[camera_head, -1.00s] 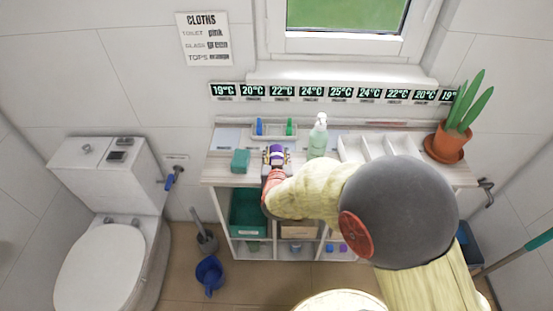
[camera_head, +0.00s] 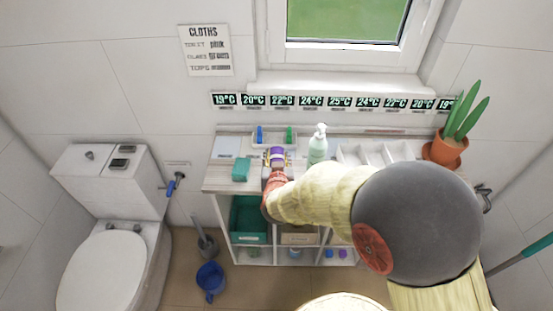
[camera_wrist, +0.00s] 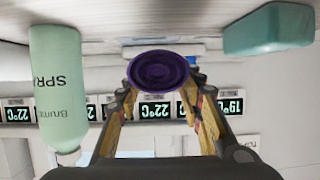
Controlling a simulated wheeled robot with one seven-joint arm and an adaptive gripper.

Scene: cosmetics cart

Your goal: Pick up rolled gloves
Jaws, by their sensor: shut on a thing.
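The rolled gloves are a small purple roll (camera_head: 277,153) above the cart top, between the teal block and the spray bottle in the head view. In the wrist view the purple roll (camera_wrist: 158,70) shows end-on, round with darker rings, between the two fingers. My gripper (camera_wrist: 160,88) is shut on it, one finger on each side. In the head view my gripper (camera_head: 276,163) is small and partly hidden by my arm. I cannot tell whether the roll still touches the surface.
A teal block (camera_head: 241,170) stands left of my gripper and a green spray bottle (camera_head: 318,145) right of it. Behind is a tray (camera_head: 262,143) with blue and green items. White compartments (camera_head: 376,155) and a potted plant (camera_head: 446,148) are further right.

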